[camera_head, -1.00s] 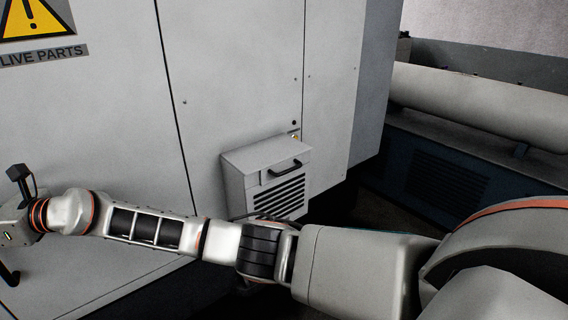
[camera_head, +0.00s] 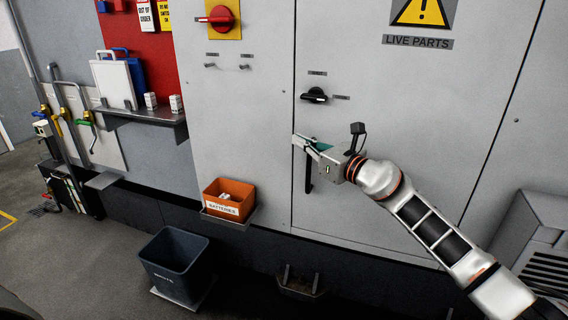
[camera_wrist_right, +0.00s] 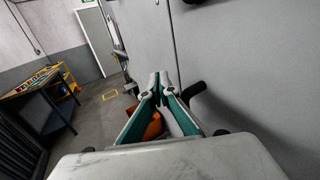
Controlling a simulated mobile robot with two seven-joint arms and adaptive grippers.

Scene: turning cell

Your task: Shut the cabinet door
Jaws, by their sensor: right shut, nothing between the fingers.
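The grey cabinet door (camera_head: 415,120) carries a yellow warning sign and a "LIVE PARTS" label. It looks flush, or nearly flush, with the panel to its left; I cannot tell if a small gap is left at the seam. A black rotary knob (camera_head: 314,95) sits on its upper left. A black upright handle (camera_head: 308,175) near its left edge is partly hidden by my right gripper (camera_head: 301,140). That gripper is shut and empty, its tips near the door's left edge. In the right wrist view the fingers (camera_wrist_right: 165,78) meet beside the panel, with a black handle (camera_wrist_right: 193,91) to their right.
An orange batteries bin (camera_head: 229,199) is mounted low on the left panel. A dark waste bin (camera_head: 174,262) stands on the floor below. A shelf (camera_head: 140,114) holds small white boxes. A vented box (camera_head: 545,245) juts out at the right. Open floor lies at the left.

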